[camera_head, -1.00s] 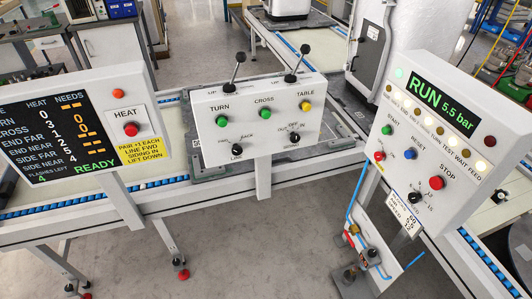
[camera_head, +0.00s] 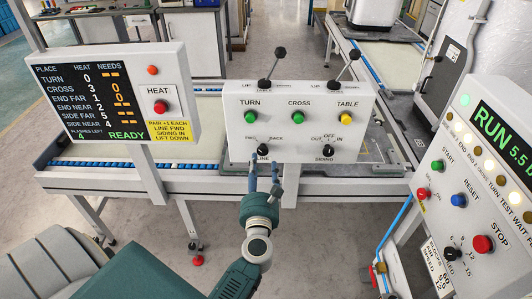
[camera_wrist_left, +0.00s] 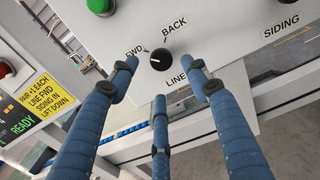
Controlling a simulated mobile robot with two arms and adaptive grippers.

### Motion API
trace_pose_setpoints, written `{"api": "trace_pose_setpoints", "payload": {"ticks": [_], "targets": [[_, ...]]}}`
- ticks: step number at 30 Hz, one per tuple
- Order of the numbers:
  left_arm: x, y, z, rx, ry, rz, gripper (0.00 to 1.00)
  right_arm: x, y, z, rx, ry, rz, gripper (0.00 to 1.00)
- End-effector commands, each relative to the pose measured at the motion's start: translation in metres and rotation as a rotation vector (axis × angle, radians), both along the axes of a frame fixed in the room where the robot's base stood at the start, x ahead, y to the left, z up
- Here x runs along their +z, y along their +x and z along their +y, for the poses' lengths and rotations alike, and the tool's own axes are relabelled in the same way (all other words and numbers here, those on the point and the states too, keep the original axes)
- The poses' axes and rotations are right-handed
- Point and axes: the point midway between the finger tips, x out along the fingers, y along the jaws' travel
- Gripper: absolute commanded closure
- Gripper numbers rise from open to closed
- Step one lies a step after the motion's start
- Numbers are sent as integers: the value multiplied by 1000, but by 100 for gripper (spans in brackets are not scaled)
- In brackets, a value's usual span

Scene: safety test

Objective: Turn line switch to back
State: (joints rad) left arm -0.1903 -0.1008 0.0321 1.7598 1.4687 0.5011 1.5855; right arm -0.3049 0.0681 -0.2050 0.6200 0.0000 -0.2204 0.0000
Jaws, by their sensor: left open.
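The line switch (camera_head: 262,149) is a small black knob above the LINE label on the white control box (camera_head: 300,104). In the left wrist view the knob (camera_wrist_left: 160,60) shows a small pale mark that seems turned to the FWD side; BACK is printed at its upper right. My left gripper (camera_head: 265,172) is open and empty, just below and in front of the knob. In the left wrist view its blue fingers (camera_wrist_left: 164,78) are spread around the knob's lower side, with no clear contact. My right gripper is not in view.
The black SIDING knob (camera_head: 328,150) is to the right on the same box. Two black-knobbed levers (camera_head: 273,66) rise from its top. A HEAT display panel (camera_head: 120,103) stands left, and a RUN panel (camera_head: 480,185) stands right. A conveyor frame runs behind.

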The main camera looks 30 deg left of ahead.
Motion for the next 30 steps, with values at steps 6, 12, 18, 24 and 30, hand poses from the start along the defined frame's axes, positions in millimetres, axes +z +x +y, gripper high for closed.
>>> {"api": "trace_pose_setpoints", "payload": {"ticks": [6, 12, 18, 24, 30], "targets": [[3, 35, 22, 0, 4, 0, 52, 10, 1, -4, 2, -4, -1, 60], [0, 51, 31, -1, 4, 3, 52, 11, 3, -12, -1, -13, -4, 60], [0, 55, 33, -1, 3, 2, 52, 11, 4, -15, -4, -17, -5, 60], [0, 54, 33, -1, 3, 2, 64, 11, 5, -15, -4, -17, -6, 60], [0, 54, 33, -1, 3, 2, 97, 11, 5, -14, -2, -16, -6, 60]]}}
